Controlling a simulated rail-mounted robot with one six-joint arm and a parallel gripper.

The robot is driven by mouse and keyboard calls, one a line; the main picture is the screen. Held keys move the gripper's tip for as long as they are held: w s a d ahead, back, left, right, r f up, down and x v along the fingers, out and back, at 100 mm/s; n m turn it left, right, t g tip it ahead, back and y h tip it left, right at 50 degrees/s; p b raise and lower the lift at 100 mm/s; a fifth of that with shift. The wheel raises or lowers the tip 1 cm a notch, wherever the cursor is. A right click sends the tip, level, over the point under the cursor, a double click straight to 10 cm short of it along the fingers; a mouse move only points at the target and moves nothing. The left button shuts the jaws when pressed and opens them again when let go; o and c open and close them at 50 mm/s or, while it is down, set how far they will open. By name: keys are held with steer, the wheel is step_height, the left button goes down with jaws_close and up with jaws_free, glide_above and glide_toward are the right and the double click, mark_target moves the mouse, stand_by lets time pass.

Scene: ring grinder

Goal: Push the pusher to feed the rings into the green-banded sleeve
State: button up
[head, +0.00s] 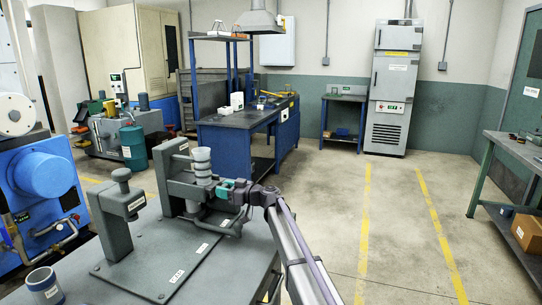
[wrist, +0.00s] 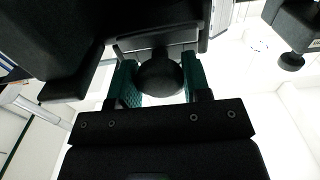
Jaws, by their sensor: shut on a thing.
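My gripper (head: 228,191), with teal fingers, is at the right side of the grey fixture (head: 178,182) on the bench. In the wrist view, my gripper (wrist: 160,88) is shut on a dark round knob (wrist: 160,74), which appears to be the pusher's end. A stack of pale grey rings (head: 202,165) stands upright in the fixture, just left of and behind my fingers. I cannot make out a green band on any sleeve. The pusher's shaft is hidden in the head view.
A second grey post with a round knob (head: 121,175) stands on the base plate (head: 165,262) at left. Blue machinery (head: 50,175) is beyond the bench.

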steer(key=shift+v, duration=2.85)
steer(key=o, duration=0.8)
steer(key=shift+d, duration=0.1)
steer(key=v, duration=0.5)
steer(key=shift+c, duration=0.3)
